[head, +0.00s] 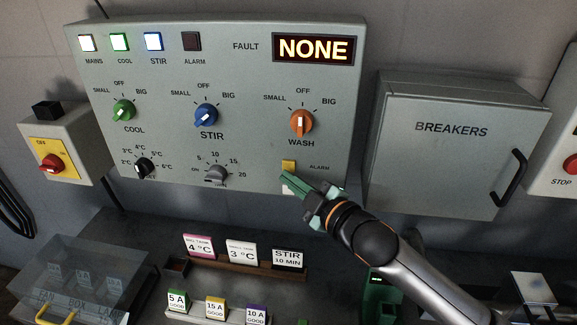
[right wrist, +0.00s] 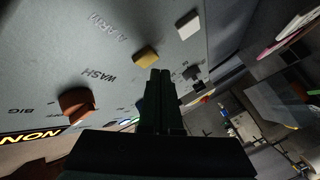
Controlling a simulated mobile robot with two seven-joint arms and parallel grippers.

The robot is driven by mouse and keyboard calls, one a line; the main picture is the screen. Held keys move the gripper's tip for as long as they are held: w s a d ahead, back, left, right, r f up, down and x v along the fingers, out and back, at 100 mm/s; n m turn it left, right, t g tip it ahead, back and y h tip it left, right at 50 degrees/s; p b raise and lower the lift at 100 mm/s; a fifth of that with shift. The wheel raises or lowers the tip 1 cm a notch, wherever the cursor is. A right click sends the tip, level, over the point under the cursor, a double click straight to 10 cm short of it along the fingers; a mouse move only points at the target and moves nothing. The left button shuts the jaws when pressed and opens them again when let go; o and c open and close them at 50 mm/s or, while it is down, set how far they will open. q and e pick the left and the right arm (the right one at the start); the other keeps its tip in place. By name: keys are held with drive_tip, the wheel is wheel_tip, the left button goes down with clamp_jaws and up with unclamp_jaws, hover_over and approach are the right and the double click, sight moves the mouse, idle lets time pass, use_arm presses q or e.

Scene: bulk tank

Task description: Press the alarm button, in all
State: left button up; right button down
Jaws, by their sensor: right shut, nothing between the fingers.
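The yellow alarm button (head: 289,166) is on the grey control panel (head: 240,90), left of the word ALARM and below the orange WASH knob (head: 301,122). It also shows in the right wrist view (right wrist: 145,56). A white button (head: 287,189) is just below it, partly hidden by my gripper, and shows clearly in the right wrist view (right wrist: 188,21). My right gripper (head: 288,178) is shut and empty, its green fingertips in front of the panel close to the yellow button. I cannot tell whether they touch. My left gripper is not in view.
The FAULT display (head: 313,49) reads NONE. The ALARM lamp (head: 191,41) is dark; MAINS, COOL and STIR lamps are lit. The breakers box (head: 445,150) is right of the panel. Label cards and fuses (head: 215,307) stand on the bench below.

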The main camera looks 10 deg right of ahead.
drive_tip(key=s, duration=0.1)
drive_tip(key=s+a, duration=0.1)
drive_tip(key=s, duration=0.1)
drive_tip(key=s+a+p, duration=0.1)
drive_tip(key=shift+s, duration=0.3)
idle(0.6)
